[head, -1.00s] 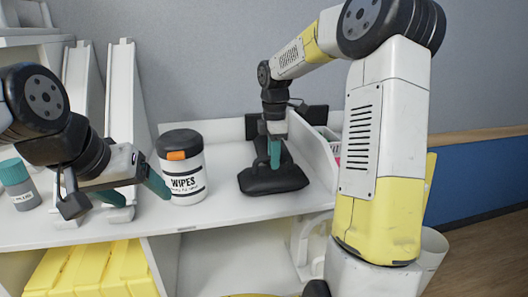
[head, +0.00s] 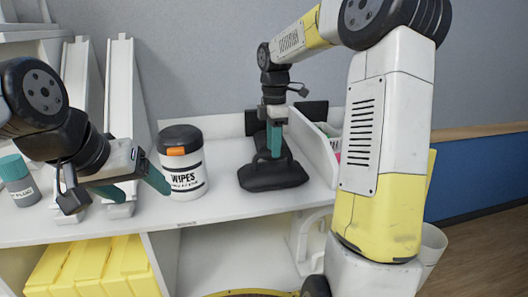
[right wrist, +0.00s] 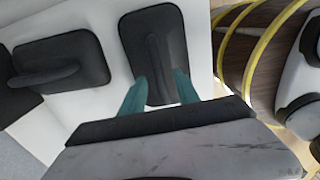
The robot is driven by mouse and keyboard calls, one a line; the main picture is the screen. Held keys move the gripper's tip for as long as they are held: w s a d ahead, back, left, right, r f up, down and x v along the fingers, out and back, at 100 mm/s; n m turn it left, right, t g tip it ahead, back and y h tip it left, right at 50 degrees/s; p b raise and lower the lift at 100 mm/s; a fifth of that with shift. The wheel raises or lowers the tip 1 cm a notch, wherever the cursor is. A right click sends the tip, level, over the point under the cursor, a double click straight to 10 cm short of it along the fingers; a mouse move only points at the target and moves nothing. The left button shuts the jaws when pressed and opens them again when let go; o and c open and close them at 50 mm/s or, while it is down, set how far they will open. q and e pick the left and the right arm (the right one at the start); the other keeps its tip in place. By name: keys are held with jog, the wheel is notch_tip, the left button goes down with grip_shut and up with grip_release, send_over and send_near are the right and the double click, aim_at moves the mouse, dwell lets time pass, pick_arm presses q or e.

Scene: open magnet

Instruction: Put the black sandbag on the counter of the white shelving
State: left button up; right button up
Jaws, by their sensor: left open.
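The black sandbag (head: 272,178) lies flat on the white counter (head: 222,205), near its right end. My right gripper (head: 272,143) points down just above the sandbag. In the right wrist view its fingers (right wrist: 160,80) are spread apart over the near part of the same sandbag (right wrist: 155,35), with the bag's raised strap in line with the gap. My left gripper (head: 130,188) is open and empty at the left, over the counter's front edge.
A wipes canister (head: 182,162) stands between my grippers. A grey bottle with a teal cap (head: 18,180) is at far left. More black bags (head: 315,111) lie behind the sandbag; one shows in the right wrist view (right wrist: 85,50). A white divider (head: 312,147) borders the right.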

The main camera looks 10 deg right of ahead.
notch_tip(320, 180, up, 9)
jog(key=s+a+f+m+t+y, duration=0.1)
jog(key=s+m+t, duration=0.2)
jog(key=s+m, duration=0.6)
jog(key=s+a+f+m+t+y, duration=0.1)
jog(key=s+f+m+t, duration=0.1)
jog(key=s+m, duration=0.6)
jog(key=s+t, duration=0.1)
jog(key=s, duration=0.6)
jog(key=shift+s+f+m, duration=0.15)
jog(key=shift+f+m, duration=0.15)
jog(key=shift+m, duration=0.1)
jog(key=shift+a, duration=0.1)
